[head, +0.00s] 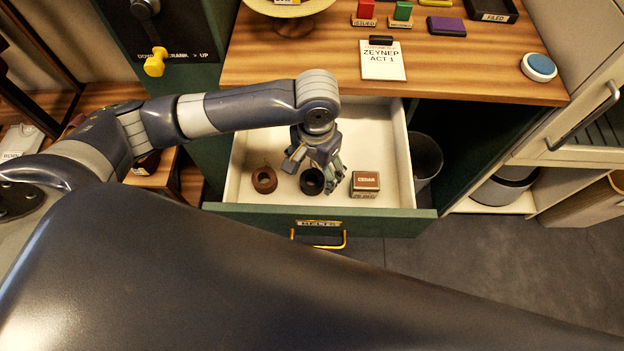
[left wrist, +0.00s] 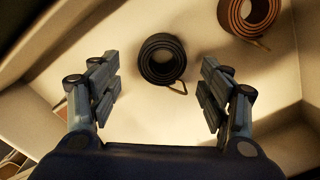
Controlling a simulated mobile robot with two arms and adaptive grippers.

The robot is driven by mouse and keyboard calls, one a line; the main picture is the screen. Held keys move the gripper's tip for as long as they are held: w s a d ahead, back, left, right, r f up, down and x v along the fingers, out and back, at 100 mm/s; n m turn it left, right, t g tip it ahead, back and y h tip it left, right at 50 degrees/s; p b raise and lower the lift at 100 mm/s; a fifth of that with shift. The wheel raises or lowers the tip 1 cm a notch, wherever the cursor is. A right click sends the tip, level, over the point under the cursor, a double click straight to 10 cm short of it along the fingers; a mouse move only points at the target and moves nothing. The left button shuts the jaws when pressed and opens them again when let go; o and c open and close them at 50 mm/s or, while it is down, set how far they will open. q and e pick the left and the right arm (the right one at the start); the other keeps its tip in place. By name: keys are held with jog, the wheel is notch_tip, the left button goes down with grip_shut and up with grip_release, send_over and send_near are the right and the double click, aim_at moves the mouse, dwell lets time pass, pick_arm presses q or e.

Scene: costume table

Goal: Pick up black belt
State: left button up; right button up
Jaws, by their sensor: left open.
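The black belt (head: 312,181) is a coiled roll in the open drawer, between a brown belt and a small box. In the left wrist view the black belt (left wrist: 162,58) lies between and beyond my two fingers, with a small buckle end at its lower right. My left gripper (head: 335,180) is open and empty, reaching down into the drawer just above the black belt. In the left wrist view its fingers (left wrist: 160,98) are spread wide, with neither touching the belt. The fingers partly cover the belt's right side in the head view. My right gripper is not in view.
The brown coiled belt (head: 264,180) lies left of the black one. A cedar box (head: 365,184) stands to its right. The drawer (head: 394,150) has raised white walls and a green front with a gold handle (head: 318,240). A wooden tabletop (head: 460,75) is behind.

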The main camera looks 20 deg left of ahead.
aim_at(313, 177)
pick_arm(q)
jog(key=f, duration=0.3)
jog(key=shift+a+f, duration=0.2)
jog(key=shift+f, duration=0.15)
jog(key=shift+s, duration=0.1)
jog(key=c, duration=1.2)
jog(key=shift+c, duration=0.2)
